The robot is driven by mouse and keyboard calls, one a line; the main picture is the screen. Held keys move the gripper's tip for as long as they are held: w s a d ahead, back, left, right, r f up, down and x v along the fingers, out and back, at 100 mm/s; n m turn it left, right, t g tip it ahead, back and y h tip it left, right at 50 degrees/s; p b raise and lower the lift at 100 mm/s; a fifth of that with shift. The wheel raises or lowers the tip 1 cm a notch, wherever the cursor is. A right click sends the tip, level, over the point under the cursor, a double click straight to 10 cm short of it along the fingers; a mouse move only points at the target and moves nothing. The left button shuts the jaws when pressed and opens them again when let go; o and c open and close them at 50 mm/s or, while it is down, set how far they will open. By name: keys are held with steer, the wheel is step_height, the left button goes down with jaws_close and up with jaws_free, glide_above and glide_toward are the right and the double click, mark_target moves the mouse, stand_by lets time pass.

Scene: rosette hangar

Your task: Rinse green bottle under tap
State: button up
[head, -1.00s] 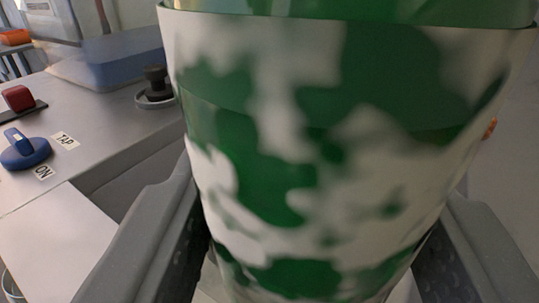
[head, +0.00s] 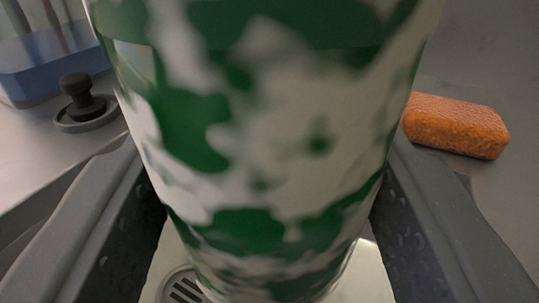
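The green bottle (head: 265,150), with white and green patches, fills the middle of the head view, very close to the camera. Its top is cut off by the frame. My gripper (head: 268,215) has one grey finger on each side of the bottle and is shut on it. The bottle is held above the sink basin, whose pale floor shows beneath it with a slotted drain (head: 183,288) at the lower left. The tap spout is not in view.
A black plug-like knob (head: 82,98) stands on the grey counter at the left. A blue tray (head: 50,65) is behind it. An orange sponge (head: 456,125) lies on the grey surface at the right.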

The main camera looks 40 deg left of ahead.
mark_target(293, 95)
steer(key=w+a+p, duration=0.3)
steer(key=w, duration=0.2)
steer(key=shift+w, duration=0.3)
stand_by(2.3)
steer(key=shift+s+d+r, duration=0.1)
steer(key=shift+s+d, duration=0.05)
steer(key=shift+s, duration=0.3)
steer(key=shift+s+d+r, duration=0.1)
steer(key=shift+s+d, duration=0.05)
steer(key=shift+s, duration=0.25)
steer(key=s+d, duration=0.2)
steer(key=s, duration=0.5)
steer(key=shift+b, duration=0.45)
steer(key=shift+w+a+f, duration=0.1)
